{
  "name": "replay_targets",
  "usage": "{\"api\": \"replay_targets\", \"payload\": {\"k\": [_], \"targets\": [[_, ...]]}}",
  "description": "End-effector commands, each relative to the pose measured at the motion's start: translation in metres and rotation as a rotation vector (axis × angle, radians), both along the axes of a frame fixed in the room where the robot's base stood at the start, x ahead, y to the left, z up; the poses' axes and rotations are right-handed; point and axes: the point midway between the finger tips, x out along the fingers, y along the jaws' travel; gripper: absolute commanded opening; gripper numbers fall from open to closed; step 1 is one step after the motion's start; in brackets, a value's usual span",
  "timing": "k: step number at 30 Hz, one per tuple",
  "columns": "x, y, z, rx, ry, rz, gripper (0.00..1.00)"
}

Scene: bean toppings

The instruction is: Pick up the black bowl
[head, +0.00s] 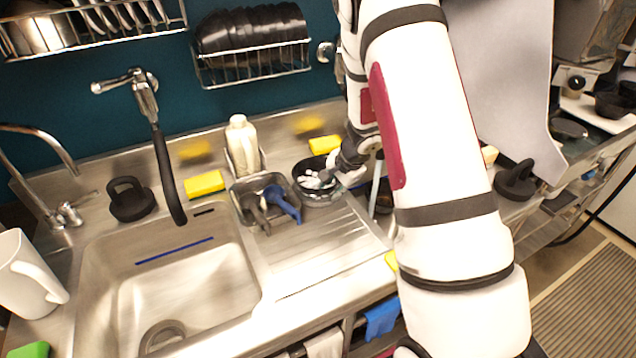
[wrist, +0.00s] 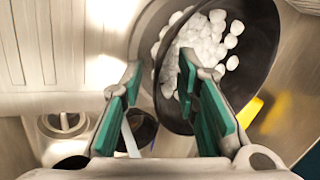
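The black bowl (head: 303,168) holds several small white pieces and sits in or on a round metal container (head: 322,200) at the right of the sink's drainboard in the head view. In the wrist view the bowl (wrist: 258,62) fills the upper right and looks tilted. My gripper (wrist: 161,72) is open at the bowl's near rim. Its right finger overlaps the bowl's inside and its left finger is outside, with a gap between them. In the head view my arm partly hides the bowl's right side, and the fingertips are hard to make out.
A metal tray (head: 240,188) with dark and blue utensils stands left of the bowl, with a pale bottle (head: 243,145) behind it. Yellow sponges (head: 205,184) lie along the back ledge. The sink basin (head: 190,275) is at left. A dark round vessel (wrist: 141,131) lies below my fingers.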

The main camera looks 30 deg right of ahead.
Motion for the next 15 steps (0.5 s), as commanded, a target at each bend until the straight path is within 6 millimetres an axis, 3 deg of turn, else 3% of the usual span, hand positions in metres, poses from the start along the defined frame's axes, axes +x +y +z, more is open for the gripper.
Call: {"api": "replay_targets", "payload": {"k": [6, 7, 11, 15], "targets": [[0.0006, -0.0002, -0.0007, 0.000, -0.001, -0.001, 0.29], [0.0006, -0.0002, -0.0007, 0.000, -0.001, -0.001, 0.27], [0.0005, -0.0002, -0.0006, 0.000, -0.001, -0.001, 0.00], [0.0005, -0.0002, -0.0006, -0.001, -0.001, 0.000, 0.00]]}}
